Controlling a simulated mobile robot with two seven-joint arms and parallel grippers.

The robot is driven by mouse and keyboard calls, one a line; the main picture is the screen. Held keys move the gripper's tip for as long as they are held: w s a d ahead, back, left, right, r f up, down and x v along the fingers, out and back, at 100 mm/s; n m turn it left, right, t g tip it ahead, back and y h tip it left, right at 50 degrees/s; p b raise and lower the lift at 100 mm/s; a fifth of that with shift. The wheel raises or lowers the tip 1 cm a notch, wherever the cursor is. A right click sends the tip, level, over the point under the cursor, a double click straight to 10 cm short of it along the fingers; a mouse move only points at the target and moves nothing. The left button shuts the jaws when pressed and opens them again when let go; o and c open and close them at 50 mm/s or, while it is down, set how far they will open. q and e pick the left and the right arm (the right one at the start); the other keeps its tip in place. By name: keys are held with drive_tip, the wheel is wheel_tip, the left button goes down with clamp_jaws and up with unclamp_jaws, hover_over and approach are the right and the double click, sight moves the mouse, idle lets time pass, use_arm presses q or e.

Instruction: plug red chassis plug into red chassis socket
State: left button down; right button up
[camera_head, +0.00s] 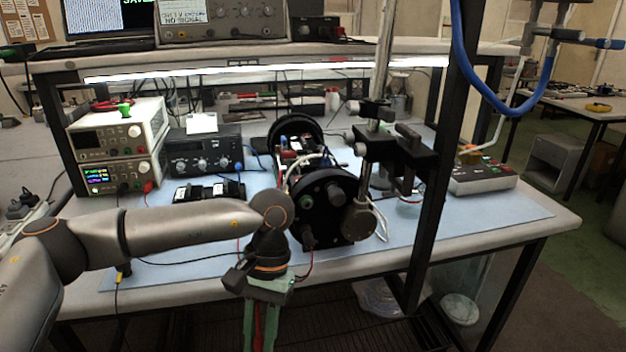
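The chassis stands on the blue mat in the middle of the bench, with a round black end plate (325,205) facing me and wiring behind it. Small red parts (290,155) show inside the chassis, but I cannot make out the red socket. A thin red lead (308,268) hangs below the end plate. My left gripper (259,335) points down in front of the bench edge, left of and below the end plate. Its green fingers have something red between them, possibly the red plug. The fingertips run out of the picture, so its grip is unclear. My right gripper is not in view.
A metal post with a black clamp (400,155) stands right of the chassis, beside a dark bench upright (440,185). Power supplies (118,145) and a black instrument (203,152) stand at left. A grey box (480,177) is at right. The mat's right front (495,215) is clear.

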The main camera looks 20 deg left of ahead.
use_arm(q)
drive_tip(key=shift+s+d, duration=0.1)
drive_tip(key=shift+s, duration=0.05)
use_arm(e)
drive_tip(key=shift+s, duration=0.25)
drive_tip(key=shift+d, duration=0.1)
